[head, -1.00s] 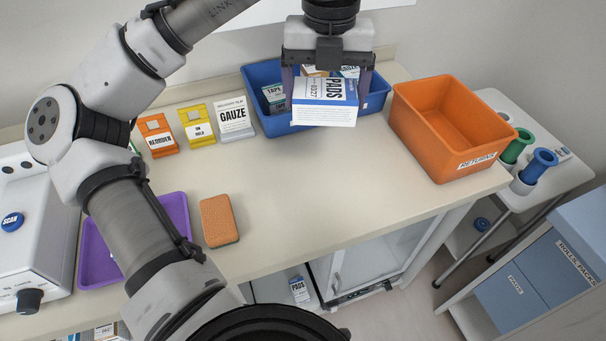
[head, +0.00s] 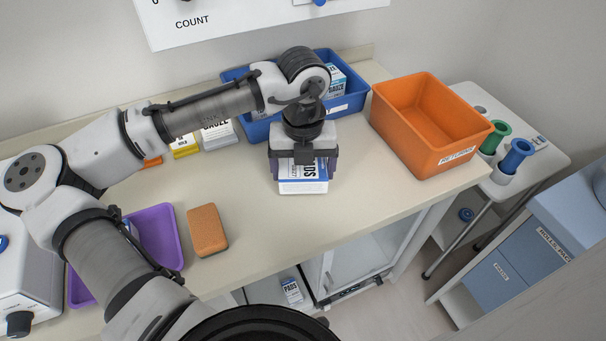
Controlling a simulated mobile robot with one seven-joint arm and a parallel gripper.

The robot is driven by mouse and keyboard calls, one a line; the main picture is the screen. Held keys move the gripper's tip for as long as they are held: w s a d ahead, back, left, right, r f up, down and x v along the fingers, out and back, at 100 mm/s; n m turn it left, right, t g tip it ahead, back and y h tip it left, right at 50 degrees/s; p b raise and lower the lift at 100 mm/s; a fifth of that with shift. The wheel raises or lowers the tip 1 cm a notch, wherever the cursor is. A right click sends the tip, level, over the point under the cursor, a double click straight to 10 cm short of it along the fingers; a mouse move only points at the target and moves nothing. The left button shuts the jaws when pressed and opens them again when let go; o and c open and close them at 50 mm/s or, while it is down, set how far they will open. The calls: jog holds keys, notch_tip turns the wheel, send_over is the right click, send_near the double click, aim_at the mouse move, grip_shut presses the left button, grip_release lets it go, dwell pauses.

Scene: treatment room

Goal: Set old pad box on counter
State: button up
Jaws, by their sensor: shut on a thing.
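My gripper (head: 303,178) is shut on a white and blue pad box (head: 303,187) marked PADS. The box is low over the bare counter (head: 350,215), in front of the blue bin (head: 349,106). I cannot tell whether the box touches the counter. The gripper's fingers hide the sides of the box. Another box marked PADS (head: 291,291) stands in the open space below the counter.
The orange returns bin (head: 467,150) stands to the right. A gauze box (head: 219,136) and a yellow holder (head: 184,147) stand at the back left. A brown sponge (head: 207,230) and a purple tray (head: 157,226) lie to the left. The counter's middle front is clear.

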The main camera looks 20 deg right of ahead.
aim_at(303, 178)
jog(key=shift+f, duration=1.5)
jog(key=shift+f, duration=0.15)
jog(key=o, duration=0.8)
jog(key=shift+o, duration=0.2)
notch_tip(303, 178, up, 12)
jog(key=shift+r+b, duration=0.2)
jog(key=shift+b, duration=0.2)
